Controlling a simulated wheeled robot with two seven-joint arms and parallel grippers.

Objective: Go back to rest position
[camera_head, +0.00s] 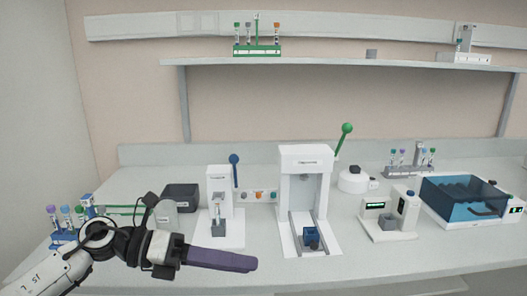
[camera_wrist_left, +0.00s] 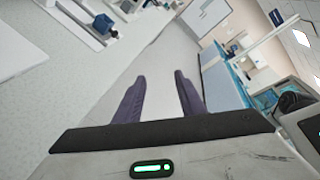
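My left gripper (camera_head: 222,259) comes in from the left in the head view and hangs over the front left of the bench, with its purple fingers pointing right. In the left wrist view the two fingers (camera_wrist_left: 160,95) are spread apart with nothing between them. The gripper is apart from the machines on the bench. My right gripper shows in neither view.
The bench (camera_head: 395,262) carries a small press with a blue lever (camera_head: 234,171), a larger white press (camera_head: 306,170) with a green lever, a white device (camera_head: 390,222) and a blue-lidded box (camera_head: 462,200). Tube racks (camera_head: 408,172) stand behind and on the shelf (camera_head: 340,64).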

